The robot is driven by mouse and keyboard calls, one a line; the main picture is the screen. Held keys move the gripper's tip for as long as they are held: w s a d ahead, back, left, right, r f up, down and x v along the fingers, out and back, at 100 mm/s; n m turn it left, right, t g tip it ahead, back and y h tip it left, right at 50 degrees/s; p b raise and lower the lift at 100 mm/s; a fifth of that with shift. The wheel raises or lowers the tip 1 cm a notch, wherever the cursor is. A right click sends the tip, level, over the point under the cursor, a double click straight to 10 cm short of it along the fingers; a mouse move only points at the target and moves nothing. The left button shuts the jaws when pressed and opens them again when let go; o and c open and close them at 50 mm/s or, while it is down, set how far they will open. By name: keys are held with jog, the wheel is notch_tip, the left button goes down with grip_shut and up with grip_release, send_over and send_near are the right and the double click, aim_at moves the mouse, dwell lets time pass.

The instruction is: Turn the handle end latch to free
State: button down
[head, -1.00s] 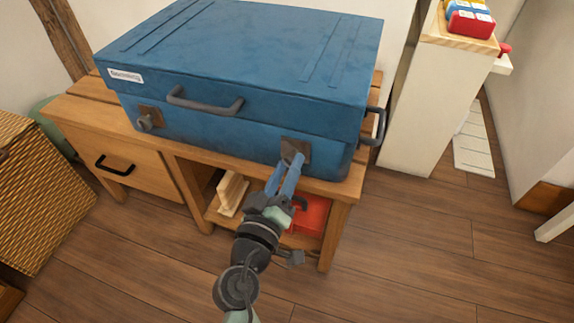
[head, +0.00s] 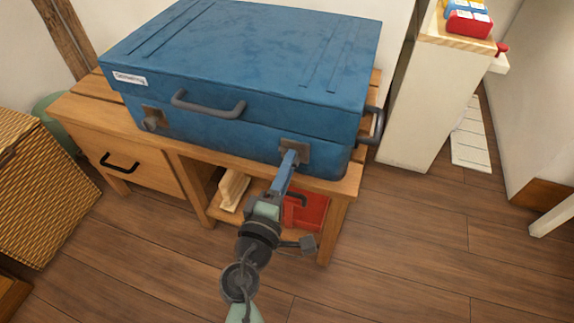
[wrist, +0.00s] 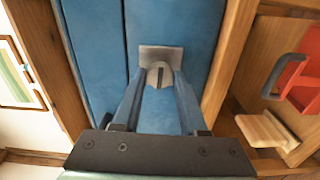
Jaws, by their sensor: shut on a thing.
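A blue suitcase (head: 240,60) lies closed on a wooden bench. Its front has a grey carry handle (head: 208,105), and a second grey handle (head: 375,126) is on its right end. The right front latch, nearest that end handle, has a grey plate (head: 303,150), which also shows in the wrist view (wrist: 151,52). My gripper (head: 290,158) is shut on this latch's knob (wrist: 159,75), with one blue finger on each side. In the head view the fingers partly hide the knob. The left front latch (head: 152,120) stands apart from my gripper.
The wooden bench (head: 345,188) has a drawer at left and an open shelf holding a red box (head: 308,212) and a wooden rack (head: 234,188). A wicker basket (head: 40,195) stands left. A white cabinet (head: 425,110) stands right. The floor in front is clear.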

jog(key=shift+f+n, duration=0.1)
jog(key=shift+n, duration=0.2)
dwell(0.4)
jog(key=shift+c, duration=2.3)
grip_release()
jog(key=shift+s, duration=0.1)
jog(key=p+v, duration=0.2)
jog(key=v, duration=1)
jog(key=shift+s, duration=0.4)
jog(key=shift+a, duration=0.15)
